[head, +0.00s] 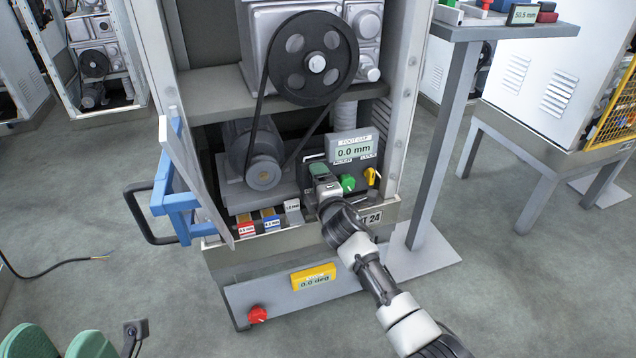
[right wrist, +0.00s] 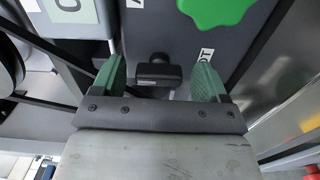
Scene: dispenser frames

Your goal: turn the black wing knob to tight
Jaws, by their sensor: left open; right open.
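The black wing knob (right wrist: 158,72) shows in the right wrist view, on a dark plate between the two green fingers of my right gripper (right wrist: 158,82). The fingers are open on either side of it, with gaps visible. In the head view my right gripper (head: 319,171) reaches the dark panel under the display (head: 352,148), which reads 0.0 mm. The knob is hidden behind that gripper there. Marks near the knob are only partly visible, so its setting cannot be read. My left gripper (head: 55,345) is open and empty at the bottom left, away from the cabinet.
A green knob (head: 348,183) and yellow knob (head: 371,176) sit right of the right gripper. Labelled blocks, red (head: 246,228) and blue (head: 271,223), stand on its left. A motor, belt and pulley (head: 312,60) are above.

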